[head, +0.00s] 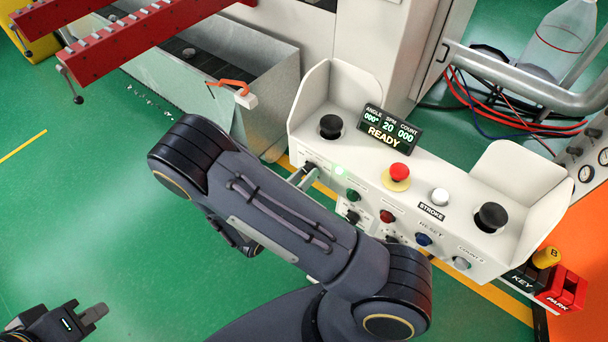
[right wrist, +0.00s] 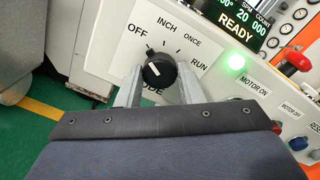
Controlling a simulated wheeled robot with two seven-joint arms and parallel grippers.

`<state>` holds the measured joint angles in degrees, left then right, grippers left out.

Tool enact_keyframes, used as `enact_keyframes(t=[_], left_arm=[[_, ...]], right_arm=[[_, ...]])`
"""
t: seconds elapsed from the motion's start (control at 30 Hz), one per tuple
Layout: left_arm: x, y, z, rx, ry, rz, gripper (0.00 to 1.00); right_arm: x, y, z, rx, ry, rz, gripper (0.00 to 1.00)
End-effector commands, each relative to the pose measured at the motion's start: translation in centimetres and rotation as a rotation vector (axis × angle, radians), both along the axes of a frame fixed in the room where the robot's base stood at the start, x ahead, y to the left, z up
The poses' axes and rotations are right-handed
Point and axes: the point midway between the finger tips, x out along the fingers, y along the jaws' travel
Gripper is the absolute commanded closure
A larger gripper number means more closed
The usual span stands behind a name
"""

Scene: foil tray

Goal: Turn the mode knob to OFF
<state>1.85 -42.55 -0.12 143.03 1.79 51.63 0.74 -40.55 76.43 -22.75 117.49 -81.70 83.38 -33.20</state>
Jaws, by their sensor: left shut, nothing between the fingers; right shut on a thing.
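The black mode knob (right wrist: 158,71) is on the white panel in the right wrist view, with OFF, INCH, ONCE and RUN printed around it. Its short white mark sits on the upper-left part of its face, toward the OFF side; I cannot tell its exact setting. My right gripper (right wrist: 158,84) is shut on the knob, one finger on each side. In the head view my right gripper (head: 302,178) is at the panel's left end, partly behind my arm. My left gripper (head: 98,314) is shut and empty at the lower left, far from the panel.
The control panel (head: 455,190) carries a READY display (head: 388,130), a red stop button (head: 399,172), black palm buttons and several coloured buttons. A metal chute (head: 250,75) and red rails (head: 150,38) stand at the upper left.

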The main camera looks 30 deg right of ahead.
Motion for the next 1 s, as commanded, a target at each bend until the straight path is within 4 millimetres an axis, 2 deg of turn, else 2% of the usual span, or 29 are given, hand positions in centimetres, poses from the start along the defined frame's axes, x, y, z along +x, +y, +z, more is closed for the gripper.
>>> enact_keyframes(t=[0.07, 0.1, 0.27, 0.57, 0.67, 1.0], left_arm=[[0.0, 0.0, 0.0, 0.0, 0.0, 0.0, 1.0], [0.0, 0.0, 0.0, 0.0, 0.0, 0.0, 1.0], [0.0, 0.0, 0.0, 0.0, 0.0, 0.0, 1.0], [0.0, 0.0, 0.0, 0.0, 0.0, 0.0, 1.0], [0.0, 0.0, -0.2, 0.0, 0.0, 0.0, 1.0], [0.0, 0.0, -0.7, 0.0, 0.0, 0.0, 1.0]], right_arm=[[0.0, 0.1, -0.1, 0.001, 0.003, 0.002, 0.89], [0.0, 0.1, -0.1, 0.001, 0.003, 0.002, 0.64], [0.0, 0.0, -0.1, 0.001, 0.001, 0.002, 0.44], [-0.1, 0.2, 0.0, 0.0, 0.0, 0.002, 0.44], [-0.4, 1.2, -0.1, 0.003, -0.001, 0.005, 0.44], [-2.6, 6.2, 0.0, 0.001, -0.001, 0.005, 0.44]])
